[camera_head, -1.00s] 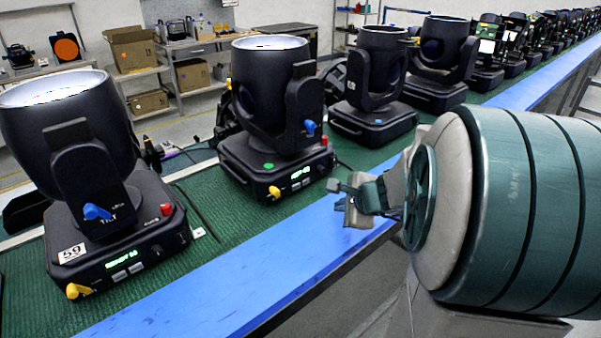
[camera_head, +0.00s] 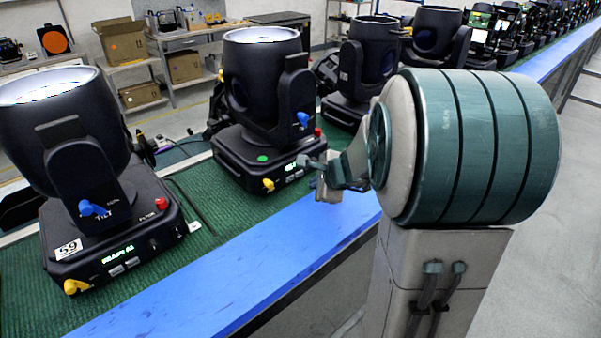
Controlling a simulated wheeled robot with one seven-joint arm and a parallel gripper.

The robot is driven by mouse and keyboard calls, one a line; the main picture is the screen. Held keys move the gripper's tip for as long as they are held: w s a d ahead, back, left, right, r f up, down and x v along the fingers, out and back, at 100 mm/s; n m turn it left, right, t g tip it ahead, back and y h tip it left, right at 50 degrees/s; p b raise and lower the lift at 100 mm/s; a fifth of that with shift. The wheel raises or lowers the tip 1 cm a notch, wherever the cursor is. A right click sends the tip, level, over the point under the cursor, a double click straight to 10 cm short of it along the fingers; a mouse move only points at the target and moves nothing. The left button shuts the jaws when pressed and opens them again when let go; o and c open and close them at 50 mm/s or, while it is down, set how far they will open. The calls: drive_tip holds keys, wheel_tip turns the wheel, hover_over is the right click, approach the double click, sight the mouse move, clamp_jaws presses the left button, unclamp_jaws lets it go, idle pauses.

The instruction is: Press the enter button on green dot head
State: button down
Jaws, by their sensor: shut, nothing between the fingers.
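The green dot head (camera_head: 262,98) is a black moving-head light on the green belt, left of my gripper. Its round green dot (camera_head: 262,159) sits on the base top. A small lit display (camera_head: 290,167) shows on the base's front face, with a yellow knob (camera_head: 268,184) to its left and a red one (camera_head: 318,132) at the upper right. The enter button is too small to make out. My gripper (camera_head: 312,164) is shut and empty, its tip close to the right end of that base near the display. I cannot tell whether it touches.
Another head (camera_head: 85,150), labelled 59, stands at the left with a lit display. More heads (camera_head: 368,65) line the belt behind. A blue rail (camera_head: 200,300) runs along the belt's near edge, below my gripper. Shelves with boxes stand at the back.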

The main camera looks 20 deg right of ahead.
drive_tip(key=shift+w+a, duration=0.25)
drive_tip(key=shift+w, duration=0.25)
drive_tip(key=shift+w+a, duration=0.2)
drive_tip(key=shift+w, duration=0.25)
drive_tip(key=shift+w, duration=0.15)
idle(1.3)
drive_tip(key=shift+w+a, duration=0.15)
drive_tip(key=shift+w, duration=0.1)
drive_tip(key=shift+w+a, duration=0.15)
drive_tip(key=shift+w, duration=0.2)
idle(0.6)
drive_tip(key=shift+s, duration=0.1)
drive_tip(key=shift+s+d+b, duration=0.3)
drive_tip(key=shift+s, duration=0.35)
drive_tip(key=shift+s, duration=0.1)
drive_tip(key=shift+s+d+b, duration=0.2)
drive_tip(key=shift+s+d, duration=0.1)
drive_tip(key=shift+s, duration=0.45)
drive_tip(key=shift+s+d+b, duration=0.15)
drive_tip(key=shift+s+d, duration=0.2)
drive_tip(key=shift+s, duration=0.4)
drive_tip(key=shift+s+d+b, duration=0.2)
drive_tip(key=shift+s+d, duration=0.1)
drive_tip(key=shift+s, duration=0.45)
